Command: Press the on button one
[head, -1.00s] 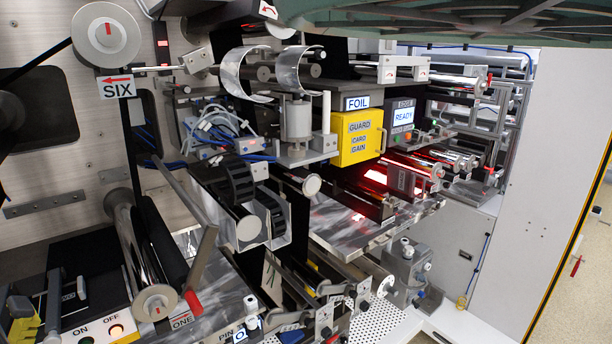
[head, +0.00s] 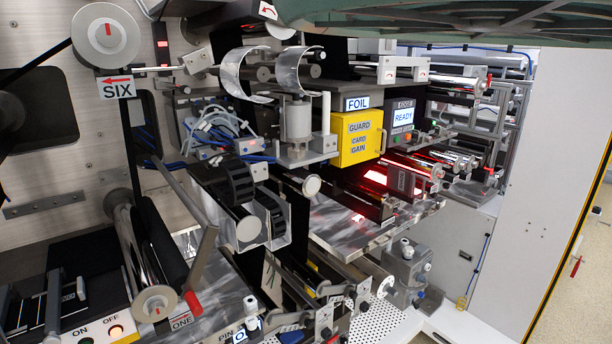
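The ON button (head: 86,341) is at the bottom left, under the word ON, on a pale panel (head: 62,334). Only its top shows, cut by the bottom edge of the picture. The OFF button (head: 116,331) beside it on the right glows orange. A sign reading ONE (head: 181,320) with a red arrow stands right of the panel, by a roller end. I cannot make out my gripper in this view, and nothing is seen touching either button.
A steel roller (head: 140,255) and a tilted grey lever (head: 202,255) stand close behind and right of the buttons. A yellow guard box (head: 357,137) and a READY screen (head: 403,117) are farther back.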

